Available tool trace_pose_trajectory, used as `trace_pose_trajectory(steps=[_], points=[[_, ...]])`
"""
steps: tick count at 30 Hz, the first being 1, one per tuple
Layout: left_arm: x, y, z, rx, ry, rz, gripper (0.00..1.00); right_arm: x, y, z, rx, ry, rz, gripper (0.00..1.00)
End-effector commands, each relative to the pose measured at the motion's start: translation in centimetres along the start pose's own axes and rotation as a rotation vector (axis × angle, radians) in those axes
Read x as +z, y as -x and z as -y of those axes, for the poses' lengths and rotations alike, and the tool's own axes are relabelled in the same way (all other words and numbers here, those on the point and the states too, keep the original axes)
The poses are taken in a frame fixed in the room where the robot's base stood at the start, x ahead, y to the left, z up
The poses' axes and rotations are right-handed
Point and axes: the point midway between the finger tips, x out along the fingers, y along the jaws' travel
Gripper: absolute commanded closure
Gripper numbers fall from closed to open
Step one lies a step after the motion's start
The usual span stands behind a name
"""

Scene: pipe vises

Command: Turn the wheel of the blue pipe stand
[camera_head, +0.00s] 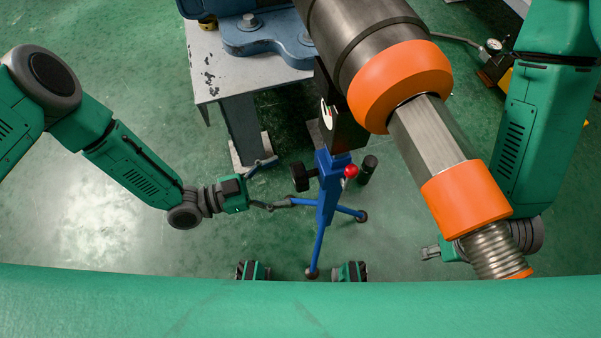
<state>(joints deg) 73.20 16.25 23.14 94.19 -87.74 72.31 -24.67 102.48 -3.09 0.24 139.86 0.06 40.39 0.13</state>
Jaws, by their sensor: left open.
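The blue pipe stand (327,190) stands on the floor near the middle of the head view, its blue legs spread below. A dark wheel-like part (300,177) sticks out from the left of its post, and a red ball knob (351,171) sits on the right. My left gripper (277,182) is open and empty, left of the post, with the dark wheel just beyond its fingertips. Its lower finger shows close to a stand leg; I cannot tell whether they touch. My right gripper (431,252) is partly hidden by the large pipe at the lower right, so its jaws are unclear.
A large metal pipe with orange collars (400,75) slants over the right of the stand. A worn grey table (225,75) carrying a blue vise (265,35) stands behind. Green floor at the left is clear.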

Motion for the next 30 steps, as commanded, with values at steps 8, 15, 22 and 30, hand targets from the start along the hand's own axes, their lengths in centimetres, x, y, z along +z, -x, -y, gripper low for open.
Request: trace_pose_trajectory(steps=[8,15,22,30], points=[[0.1,-4.4,-0.1,0.000,-0.001,0.002,0.21,0.0,-0.8,0.1,-0.001,0.001,-0.001,0.60],[0.0,-5.4,0.0,0.000,-0.002,0.003,0.21,0.0,-0.9,0.0,0.000,0.001,-0.001,0.60],[0.0,-5.3,0.0,-0.001,-0.001,0.002,0.35,0.0,-0.9,0.0,0.000,0.001,-0.001,0.60],[0.0,-5.3,0.0,-0.002,-0.003,0.003,0.72,0.0,-0.9,0.0,-0.001,0.001,-0.001,0.60]])
